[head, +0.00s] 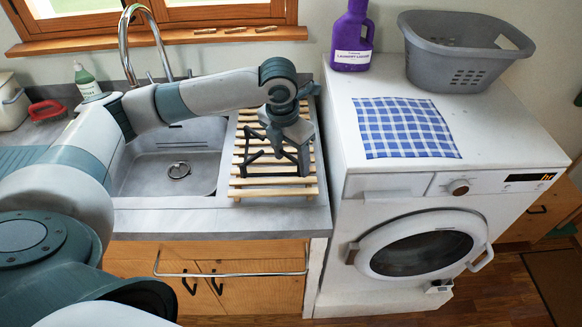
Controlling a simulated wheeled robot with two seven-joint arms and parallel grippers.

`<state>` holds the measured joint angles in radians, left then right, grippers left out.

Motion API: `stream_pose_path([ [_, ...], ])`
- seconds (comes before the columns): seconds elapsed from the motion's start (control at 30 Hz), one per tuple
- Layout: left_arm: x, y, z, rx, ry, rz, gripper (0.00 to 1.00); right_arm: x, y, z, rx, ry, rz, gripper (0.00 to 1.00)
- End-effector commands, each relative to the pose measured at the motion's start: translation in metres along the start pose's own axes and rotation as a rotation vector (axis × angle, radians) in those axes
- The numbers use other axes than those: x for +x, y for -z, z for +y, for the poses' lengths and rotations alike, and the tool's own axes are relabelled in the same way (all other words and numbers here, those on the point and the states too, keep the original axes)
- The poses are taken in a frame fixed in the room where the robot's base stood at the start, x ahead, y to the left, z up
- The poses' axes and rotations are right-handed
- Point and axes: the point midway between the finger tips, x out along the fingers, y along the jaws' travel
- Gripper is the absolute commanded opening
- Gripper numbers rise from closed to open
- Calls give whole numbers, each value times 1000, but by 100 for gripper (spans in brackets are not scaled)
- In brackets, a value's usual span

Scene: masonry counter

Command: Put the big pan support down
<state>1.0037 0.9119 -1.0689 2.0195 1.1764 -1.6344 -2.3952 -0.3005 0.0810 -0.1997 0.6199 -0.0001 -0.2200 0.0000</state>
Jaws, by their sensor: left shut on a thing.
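My left arm comes in from the left and reaches over the sink. My left gripper (287,125) points down and is shut on the big pan support (268,160), a dark frame of thin bars with legs. The pan support is over the slatted wooden rack (250,190) on the counter right of the sink. I cannot tell whether it touches the slats or hangs just above them. The fingertips are partly hidden by the gripper body and the dark bars. My right gripper is not in view.
The sink (140,175) with its tall tap (124,45) is left of the rack. A white washing machine (350,185) stands to the right, bearing a blue checked cloth (405,127), a grey basket (465,60) and a purple detergent bottle (352,35). A green-white bottle (86,80) stands at the back left.

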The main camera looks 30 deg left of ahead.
Motion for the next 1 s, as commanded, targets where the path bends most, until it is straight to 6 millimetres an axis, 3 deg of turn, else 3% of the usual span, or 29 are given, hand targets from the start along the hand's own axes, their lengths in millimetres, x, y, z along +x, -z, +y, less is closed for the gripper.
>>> stream_pose_path([
  [0.33,33,6,0,0,0,1,23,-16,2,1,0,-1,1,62],
  [0.77,39,6,0,1,0,0,23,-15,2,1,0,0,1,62],
  [0.8,39,7,0,1,0,1,66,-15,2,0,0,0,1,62],
  [0.87,39,7,0,1,0,1,78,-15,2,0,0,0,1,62],
  [1.0,39,7,0,1,0,1,78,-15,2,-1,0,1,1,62],
])
